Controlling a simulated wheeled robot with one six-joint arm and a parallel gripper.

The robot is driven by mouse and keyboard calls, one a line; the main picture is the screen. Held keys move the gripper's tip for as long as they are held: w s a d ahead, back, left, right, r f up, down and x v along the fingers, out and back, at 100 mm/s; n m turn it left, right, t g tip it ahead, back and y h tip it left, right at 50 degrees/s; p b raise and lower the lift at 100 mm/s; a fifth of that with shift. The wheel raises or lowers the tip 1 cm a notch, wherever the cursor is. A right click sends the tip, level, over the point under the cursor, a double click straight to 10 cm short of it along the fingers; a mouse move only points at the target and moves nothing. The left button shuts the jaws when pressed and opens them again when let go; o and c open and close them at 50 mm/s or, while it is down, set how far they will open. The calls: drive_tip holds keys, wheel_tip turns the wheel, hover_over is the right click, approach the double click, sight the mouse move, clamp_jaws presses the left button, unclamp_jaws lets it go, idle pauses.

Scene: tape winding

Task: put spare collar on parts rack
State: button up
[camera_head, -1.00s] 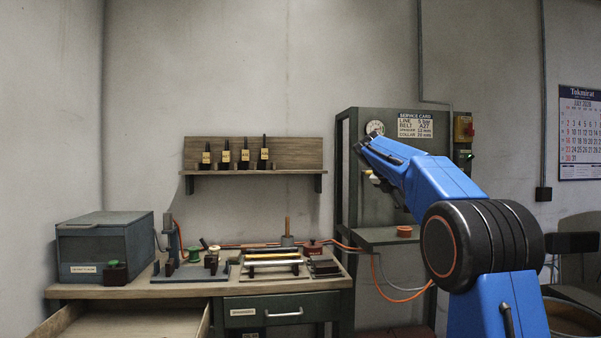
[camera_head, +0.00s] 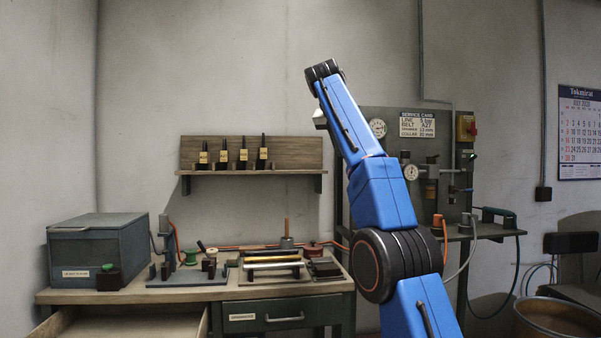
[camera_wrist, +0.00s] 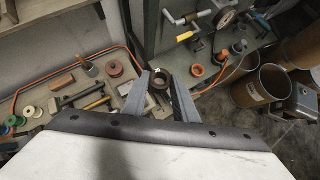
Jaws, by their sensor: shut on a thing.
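My gripper (camera_wrist: 160,94) is shut on a dark ring, which looks like the spare collar (camera_wrist: 159,79), between its two grey fingertips in the wrist view. The collar's hole faces the camera, and the fingers hide part of its sides. In the head view my arm stands raised, and the jaws and collar cannot be made out there. A wooden wall shelf (camera_head: 290,172) with several black, yellow-labelled tools hangs to the left of my arm. I cannot tell for sure whether it is the parts rack.
The workbench (camera_head: 180,295) below the shelf holds a grey box (camera_head: 97,250), spools, and a stand with rods (camera_head: 272,262). Its drawer (camera_head: 130,325) is open. A green panel with a gauge (camera_head: 411,172) is right of my arm. Barrels (camera_wrist: 255,86) stand on the floor.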

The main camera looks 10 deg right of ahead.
drive_tip(key=shift+s+a+r, duration=0.2)
drive_tip(key=shift+a+r, duration=0.05)
drive_tip(key=shift+a, duration=0.2)
drive_tip(key=shift+s+a+r, duration=0.2)
drive_tip(key=shift+a+r, duration=0.05)
drive_tip(key=shift+a, duration=0.15)
drive_tip(key=shift+s+a+r+n+y, duration=0.2)
drive_tip(key=shift+s+a+r, duration=0.15)
drive_tip(key=shift+a, duration=0.2)
drive_tip(key=shift+s+a+r+n+y, duration=0.1)
drive_tip(key=shift+s+a+r+n, duration=0.15)
drive_tip(key=shift+s+a, duration=0.25)
idle(0.7)
drive_tip(key=shift+s+a+r+t, duration=0.15)
drive_tip(key=shift+a+t, duration=0.15)
drive_tip(key=shift+s+a+r+n, duration=0.15)
drive_tip(key=shift+s+a+r, duration=0.2)
drive_tip(key=shift+s+a, duration=0.15)
drive_tip(key=shift+s+a+r+n, duration=0.1)
drive_tip(key=shift+s+a+r, duration=0.25)
drive_tip(key=shift+a, duration=0.25)
idle(0.8)
